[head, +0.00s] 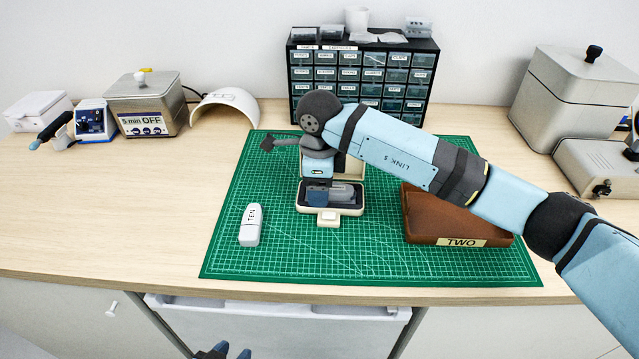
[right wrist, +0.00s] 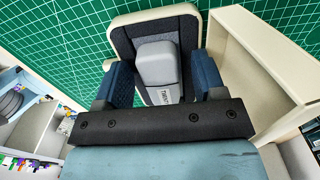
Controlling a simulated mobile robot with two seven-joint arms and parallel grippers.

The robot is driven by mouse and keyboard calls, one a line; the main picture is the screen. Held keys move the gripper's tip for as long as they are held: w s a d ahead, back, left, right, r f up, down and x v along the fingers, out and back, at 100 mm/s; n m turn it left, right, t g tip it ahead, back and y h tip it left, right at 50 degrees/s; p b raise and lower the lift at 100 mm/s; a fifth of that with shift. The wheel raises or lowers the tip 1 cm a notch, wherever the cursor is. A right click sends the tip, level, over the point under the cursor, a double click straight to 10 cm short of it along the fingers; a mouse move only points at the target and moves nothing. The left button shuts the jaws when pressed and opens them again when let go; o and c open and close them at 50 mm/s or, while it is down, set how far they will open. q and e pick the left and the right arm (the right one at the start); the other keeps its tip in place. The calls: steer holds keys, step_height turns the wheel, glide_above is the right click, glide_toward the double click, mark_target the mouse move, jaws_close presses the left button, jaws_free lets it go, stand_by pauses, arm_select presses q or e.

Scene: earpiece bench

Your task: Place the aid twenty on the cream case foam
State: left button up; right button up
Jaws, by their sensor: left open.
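The grey aid marked TWENTY (right wrist: 158,66) lies on the dark foam of the open cream case (right wrist: 196,18) in the right wrist view. It also shows in the head view (head: 343,192), partly hidden by my right gripper. The cream case (head: 327,218) stands on the green mat with its lid raised at the back. My right gripper (right wrist: 163,82) is low over the case, its blue fingers on either side of the aid, with a visible gap on the right side. My left gripper (head: 222,352) is open and empty at the bottom edge of the head view, in front of the bench.
A white aid marked TEN (head: 250,225) lies on the green mat (head: 270,260), left of the case. A brown tray marked TWO (head: 420,228) sits to the right, partly under my right arm. A drawer cabinet (head: 300,75) stands behind. The mat's front is clear.

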steer(key=shift+r, duration=0.1)
step_height(320, 180, up, 12)
stand_by(0.6)
